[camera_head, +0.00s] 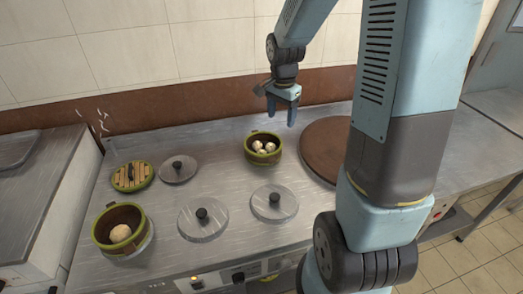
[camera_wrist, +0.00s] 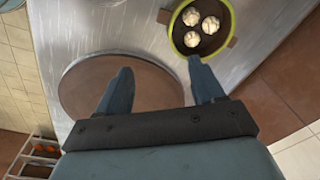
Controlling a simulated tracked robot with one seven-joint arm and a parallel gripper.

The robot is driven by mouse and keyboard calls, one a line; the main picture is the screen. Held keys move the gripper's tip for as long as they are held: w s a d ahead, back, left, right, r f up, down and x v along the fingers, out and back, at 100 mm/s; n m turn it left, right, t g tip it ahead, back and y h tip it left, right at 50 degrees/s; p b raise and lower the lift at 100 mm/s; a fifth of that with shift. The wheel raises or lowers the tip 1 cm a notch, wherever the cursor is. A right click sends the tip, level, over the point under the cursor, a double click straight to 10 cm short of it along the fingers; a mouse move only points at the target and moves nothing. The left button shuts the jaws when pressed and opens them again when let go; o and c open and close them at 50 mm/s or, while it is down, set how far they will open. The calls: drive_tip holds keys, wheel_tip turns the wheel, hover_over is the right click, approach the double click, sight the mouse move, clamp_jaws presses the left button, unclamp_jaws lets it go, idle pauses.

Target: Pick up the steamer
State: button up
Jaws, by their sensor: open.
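A round steamer (camera_head: 263,159) with a green rim stands on the metal counter near its back middle and holds several pale buns. It also shows at the top of the wrist view (camera_wrist: 178,42), just beyond the right fingertip. A second green-rimmed steamer (camera_head: 104,221) with one large bun stands at the front left. A bamboo steamer lid (camera_head: 132,176) with a green rim lies behind it. My gripper (camera_head: 283,105) is open and empty, above the counter and to the upper right of the steamer with several buns. Its two fingers (camera_wrist: 160,88) point away in the wrist view.
Three grey pot lids with black knobs lie on the counter (camera_head: 225,170): one at the back left (camera_head: 178,169), two in front (camera_head: 203,217) (camera_head: 274,203). A large brown round cover (camera_head: 325,146) lies right of the steamer. A tiled wall stands behind.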

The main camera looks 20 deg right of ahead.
drive_tip(key=m, duration=0.2)
hover_over(271, 158)
drive_tip(key=d, duration=0.2)
wheel_tip(271, 158, down, 6)
drive_tip(key=shift+g, duration=0.4)
drive_tip(key=f, duration=1.4)
drive_tip(key=shift+w+d, duration=0.1)
drive_tip(key=shift+w, duration=0.15)
drive_tip(key=c, duration=1.2)
